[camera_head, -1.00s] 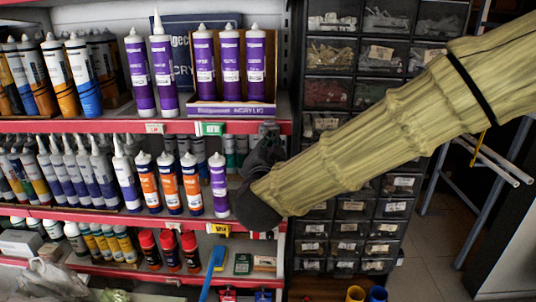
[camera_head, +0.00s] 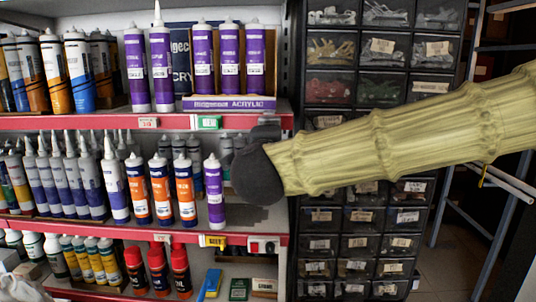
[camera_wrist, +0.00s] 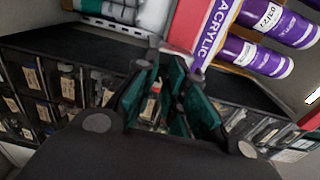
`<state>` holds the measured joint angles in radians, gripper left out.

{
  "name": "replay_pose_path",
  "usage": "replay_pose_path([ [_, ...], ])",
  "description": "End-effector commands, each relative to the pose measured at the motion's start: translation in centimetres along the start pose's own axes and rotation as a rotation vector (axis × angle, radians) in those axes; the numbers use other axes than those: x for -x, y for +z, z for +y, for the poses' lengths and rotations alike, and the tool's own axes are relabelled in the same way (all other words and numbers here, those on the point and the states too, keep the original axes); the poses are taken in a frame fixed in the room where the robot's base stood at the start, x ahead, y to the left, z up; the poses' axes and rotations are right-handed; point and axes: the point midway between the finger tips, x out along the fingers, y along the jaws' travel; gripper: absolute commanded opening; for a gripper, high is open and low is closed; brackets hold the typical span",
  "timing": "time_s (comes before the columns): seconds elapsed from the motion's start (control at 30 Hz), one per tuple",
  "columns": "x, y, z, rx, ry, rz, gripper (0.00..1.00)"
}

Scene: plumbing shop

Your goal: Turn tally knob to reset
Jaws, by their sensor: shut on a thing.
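My gripper (camera_wrist: 165,92) shows in the wrist view with its dark green finger pads close together, at the right end of a red shelf edge (camera_head: 110,123). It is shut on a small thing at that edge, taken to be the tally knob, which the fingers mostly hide. In the head view my gripper (camera_head: 264,135) is dark and partly hidden by my wrist. I cannot make out the knob's face or its angle.
Purple sealant tubes (camera_head: 203,62) and an acrylic box (camera_head: 232,103) stand on the shelf close by. Other tubes (camera_head: 214,190) stand on the shelf below. A small red and white device (camera_head: 263,245) is on the lower shelf edge. A drawer cabinet (camera_head: 380,60) stands at right.

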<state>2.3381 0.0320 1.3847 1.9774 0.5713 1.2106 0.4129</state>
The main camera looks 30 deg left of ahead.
Motion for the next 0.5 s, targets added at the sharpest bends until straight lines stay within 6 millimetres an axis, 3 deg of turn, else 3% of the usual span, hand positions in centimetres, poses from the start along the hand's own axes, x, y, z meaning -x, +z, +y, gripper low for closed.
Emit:
replay_pose_path([
  [0.03, -0.03, -0.09, 0.75, -0.045, 0.001, 0.000, 0.00],
  [0.5, -0.02, -0.05, 0.44, -0.382, 0.006, -0.010, 0.00],
])
